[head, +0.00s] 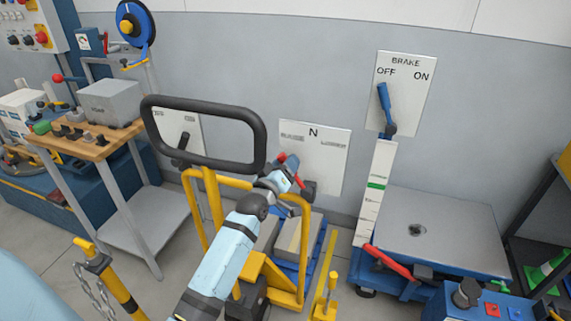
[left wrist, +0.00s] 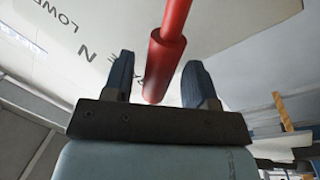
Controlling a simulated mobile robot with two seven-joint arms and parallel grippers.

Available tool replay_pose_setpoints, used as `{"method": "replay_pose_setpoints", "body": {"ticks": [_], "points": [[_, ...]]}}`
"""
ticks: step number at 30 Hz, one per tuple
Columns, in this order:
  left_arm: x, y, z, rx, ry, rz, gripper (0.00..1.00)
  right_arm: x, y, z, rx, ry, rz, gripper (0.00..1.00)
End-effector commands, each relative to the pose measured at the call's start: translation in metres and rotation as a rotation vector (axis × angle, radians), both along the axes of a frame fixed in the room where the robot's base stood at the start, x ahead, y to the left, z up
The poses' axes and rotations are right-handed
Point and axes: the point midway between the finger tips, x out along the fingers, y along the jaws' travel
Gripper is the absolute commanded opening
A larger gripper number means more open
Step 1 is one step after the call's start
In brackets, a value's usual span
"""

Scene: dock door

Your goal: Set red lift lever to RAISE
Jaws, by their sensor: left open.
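The red lift lever (left wrist: 170,45) runs down between the two dark fingers of my left gripper (left wrist: 160,78) in the left wrist view. The fingers are open, with a gap on both sides of its rounded end. Behind it is the white plate (left wrist: 85,35), with N and LOWER readable upside down. In the head view the plate (head: 325,172) is on the grey wall, with N at the top middle. My left gripper (head: 290,172) is in front of it and hides most of the lever; only bits of red show. The lever's exact setting cannot be told. My right gripper is out of view.
A black-framed handle (head: 205,100) on a yellow cart stands just left of my left arm. A BRAKE plate (head: 407,75) with a blue lever is to the right. A grey lift table (head: 437,222) and a wooden-topped bench (head: 85,145) stand either side.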

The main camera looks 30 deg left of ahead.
Motion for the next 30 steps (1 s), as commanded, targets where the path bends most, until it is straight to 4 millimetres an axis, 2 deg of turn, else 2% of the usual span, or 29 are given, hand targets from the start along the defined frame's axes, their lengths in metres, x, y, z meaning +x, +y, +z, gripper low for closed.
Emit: {"method": "replay_pose_setpoints", "body": {"ticks": [5,12,18,23,30], "points": [[-0.03,-0.003,-0.005,0.0,0.004,0.0,0.52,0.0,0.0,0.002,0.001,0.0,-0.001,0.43],[-0.086,-0.008,-0.011,-0.002,0.004,0.0,0.52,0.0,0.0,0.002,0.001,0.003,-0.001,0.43],[-0.118,-0.011,-0.015,-0.002,0.003,0.0,0.52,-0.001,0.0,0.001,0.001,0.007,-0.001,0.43],[-0.13,-0.012,-0.015,-0.002,0.001,0.0,0.52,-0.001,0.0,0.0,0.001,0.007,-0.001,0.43],[-0.132,-0.012,-0.016,-0.002,0.0,0.001,0.52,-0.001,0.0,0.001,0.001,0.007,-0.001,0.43]]}}
